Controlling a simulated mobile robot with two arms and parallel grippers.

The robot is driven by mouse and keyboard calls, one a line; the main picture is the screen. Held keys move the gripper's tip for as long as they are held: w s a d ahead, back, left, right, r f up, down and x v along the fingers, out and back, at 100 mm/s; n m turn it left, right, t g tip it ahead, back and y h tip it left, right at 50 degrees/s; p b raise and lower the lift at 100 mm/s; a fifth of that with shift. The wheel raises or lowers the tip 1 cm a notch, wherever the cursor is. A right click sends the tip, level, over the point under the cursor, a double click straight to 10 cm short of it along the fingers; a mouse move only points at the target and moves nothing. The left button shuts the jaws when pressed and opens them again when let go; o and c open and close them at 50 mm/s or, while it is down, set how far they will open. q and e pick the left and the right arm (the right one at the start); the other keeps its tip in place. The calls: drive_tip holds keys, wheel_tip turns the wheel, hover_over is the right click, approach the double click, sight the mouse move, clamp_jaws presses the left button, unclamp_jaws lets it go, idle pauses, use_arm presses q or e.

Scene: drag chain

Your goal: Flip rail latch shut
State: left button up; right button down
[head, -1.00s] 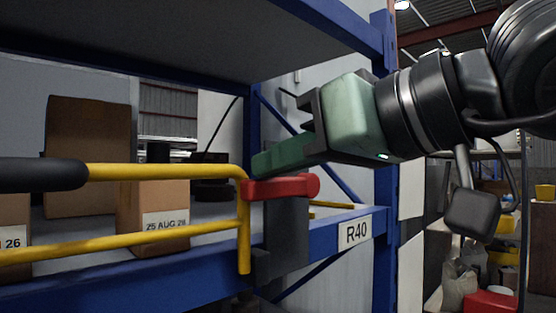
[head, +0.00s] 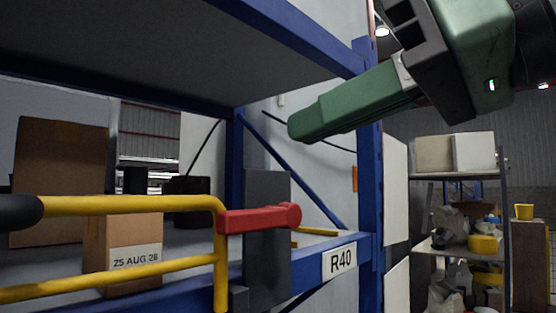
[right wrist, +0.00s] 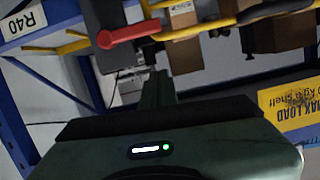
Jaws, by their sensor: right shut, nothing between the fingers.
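The red latch (head: 260,218) lies about level, from its round pivot end on the dark grey post (head: 266,265) to the corner of the yellow rail (head: 150,205). Its left end meets or overlaps the rail's upright end; I cannot tell if it is fully seated. My right gripper (head: 302,125) is shut and empty, above and apart from the latch in the head view. The latch also shows in the right wrist view (right wrist: 128,34), beyond the fingers (right wrist: 157,88). My left gripper is not in view.
A blue rack upright (head: 368,190) and a beam with an R40 label (head: 340,262) stand right of the latch. Cardboard boxes (head: 105,235) sit behind the rail. An upper shelf (head: 170,60) hangs overhead. A stocked shelf unit (head: 460,178) stands at the right.

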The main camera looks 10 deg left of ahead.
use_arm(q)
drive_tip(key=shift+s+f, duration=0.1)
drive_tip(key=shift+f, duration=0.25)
use_arm(e)
drive_tip(key=shift+v, duration=0.8)
drive_tip(key=shift+d, duration=0.1)
